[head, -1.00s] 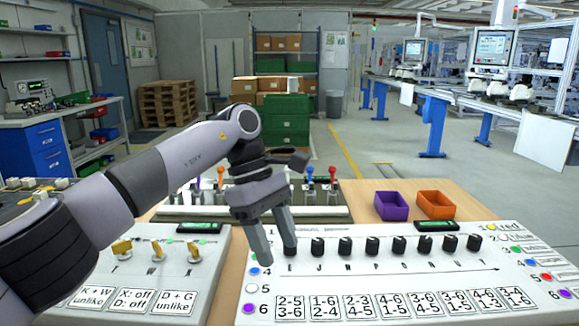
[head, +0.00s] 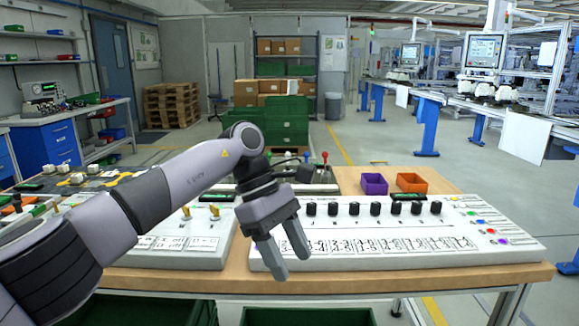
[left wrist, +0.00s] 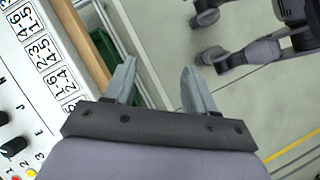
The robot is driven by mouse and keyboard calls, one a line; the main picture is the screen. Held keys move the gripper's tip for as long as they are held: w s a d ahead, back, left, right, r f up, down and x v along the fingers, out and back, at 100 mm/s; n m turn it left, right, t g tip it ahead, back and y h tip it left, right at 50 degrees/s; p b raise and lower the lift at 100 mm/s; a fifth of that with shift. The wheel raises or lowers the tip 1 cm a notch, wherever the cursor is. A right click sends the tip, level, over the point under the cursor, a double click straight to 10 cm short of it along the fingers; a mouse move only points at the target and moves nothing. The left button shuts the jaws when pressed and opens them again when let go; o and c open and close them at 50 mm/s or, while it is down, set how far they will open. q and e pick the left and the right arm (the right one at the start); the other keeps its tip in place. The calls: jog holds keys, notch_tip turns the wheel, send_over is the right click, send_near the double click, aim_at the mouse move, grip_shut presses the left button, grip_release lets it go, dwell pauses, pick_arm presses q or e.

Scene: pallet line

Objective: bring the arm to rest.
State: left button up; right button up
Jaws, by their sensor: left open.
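My left arm comes in from the left in the head view. Its gripper (head: 289,262) is open and empty, pointing down in front of the left part of the white panel with black knobs (head: 480,246). In the left wrist view the two fingers (left wrist: 156,84) are spread apart with nothing between them; floor and the table's edge show beyond them. The panel (left wrist: 22,85) also lies at the left of that view. My right gripper is not in view.
The wooden table (head: 500,274) also bears a second panel (head: 170,258) with yellow switches, a purple bin (head: 374,184) and an orange bin (head: 411,183). Green crates (head: 305,317) stand below the table's front edge. Open floor lies to the right.

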pick_arm(q)
jog(key=s+d+f+n+h+p, duration=0.3)
jog(key=s+d+n+h, duration=0.3)
jog(key=d+n+h, duration=0.75)
jog(key=a+f+n+t+y+p, duration=0.1)
jog(key=a+f+n+t+y, duration=0.25)
jog(key=a+n+t, duration=0.55)
jog(key=w+a+f+n+t+y+p, duration=0.1)
jog(key=a+f+n+t+y, duration=0.2)
jog(key=n, duration=0.9)
jog(key=a+f+n+t+y+p, duration=0.1)
jog(key=a+f+n+t, duration=0.3)
jog(key=a+n+t, duration=0.5)
jog(key=s+a+f+n+g+y, duration=0.3)
jog(key=s+a+f+n+y, duration=0.1)
jog(key=s+a+f+n, duration=0.2)
jog(key=s+a+f+n+g+y+p, duration=0.1)
jog(key=s+a+f+n+g+y, duration=0.3)
jog(key=s, duration=0.7)
notch_tip(320, 180, down, 4)
jog(key=a+n, duration=0.2)
jog(key=n, duration=0.3)
jog(key=shift+a+f, duration=0.2)
jog(key=shift+a, duration=0.1)
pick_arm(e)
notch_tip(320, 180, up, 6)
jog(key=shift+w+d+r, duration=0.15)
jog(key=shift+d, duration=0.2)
